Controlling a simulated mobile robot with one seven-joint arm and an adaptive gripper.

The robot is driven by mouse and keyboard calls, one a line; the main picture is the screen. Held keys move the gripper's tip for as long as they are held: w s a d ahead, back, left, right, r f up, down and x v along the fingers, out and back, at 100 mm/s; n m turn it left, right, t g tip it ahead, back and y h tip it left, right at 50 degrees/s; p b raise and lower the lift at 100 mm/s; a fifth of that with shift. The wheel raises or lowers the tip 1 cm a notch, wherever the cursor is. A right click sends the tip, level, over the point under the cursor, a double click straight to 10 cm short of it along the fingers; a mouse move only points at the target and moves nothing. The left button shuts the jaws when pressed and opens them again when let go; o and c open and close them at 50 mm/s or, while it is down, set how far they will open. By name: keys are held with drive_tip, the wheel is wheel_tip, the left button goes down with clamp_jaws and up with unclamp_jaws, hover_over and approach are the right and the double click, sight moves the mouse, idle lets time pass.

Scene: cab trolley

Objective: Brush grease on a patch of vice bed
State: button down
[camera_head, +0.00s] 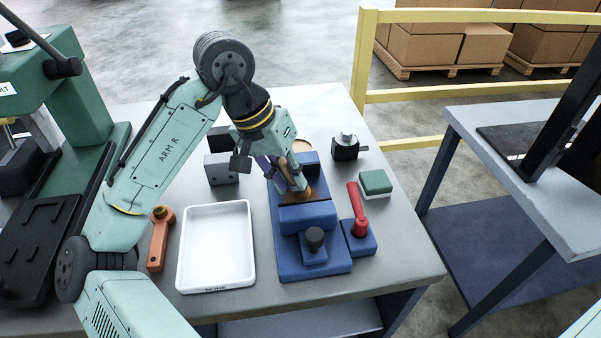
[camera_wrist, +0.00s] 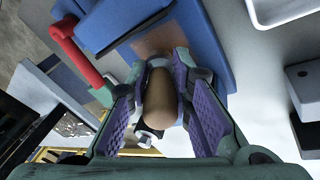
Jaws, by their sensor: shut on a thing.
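The blue vice (camera_head: 314,252) stands on the grey table, with a red handle (camera_head: 357,210) on its right side. A brownish patch (camera_head: 291,200) lies on its bed between the blue jaws; the patch also shows in the wrist view (camera_wrist: 158,42). My gripper (camera_head: 300,186) is low over the bed from behind. In the wrist view its purple-padded fingers are closed on a brush with a rounded tan handle (camera_wrist: 160,98). The brush's tip is hidden behind the handle and fingers, so I cannot tell whether it touches the patch.
A white tray (camera_head: 184,274) lies left of the vice, with an orange-brown tool (camera_head: 158,247) beyond it. Dark blocks (camera_head: 222,169) stand behind the tray. A round tan-topped pot (camera_head: 301,144) is behind the vice. A green-and-white block (camera_head: 375,184) and a black knobbed block (camera_head: 346,149) stand to the right.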

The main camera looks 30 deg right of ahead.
drive_tip(key=shift+w+a+f, duration=0.15)
drive_tip(key=shift+w+a, duration=0.05)
drive_tip(key=shift+a, duration=0.45)
drive_tip(key=shift+w+a+f, duration=0.1)
drive_tip(key=shift+w+a, duration=0.15)
drive_tip(key=shift+a, duration=0.35)
drive_tip(key=shift+w+a+f, duration=0.15)
drive_tip(key=shift+w+a, duration=0.05)
drive_tip(key=shift+a, duration=0.55)
wheel_tip(320, 180, up, 6)
drive_tip(key=shift+r, duration=0.15)
wheel_tip(320, 180, up, 3)
idle(0.5)
drive_tip(key=shift+s+f, duration=0.55)
drive_tip(key=shift+f, duration=0.3)
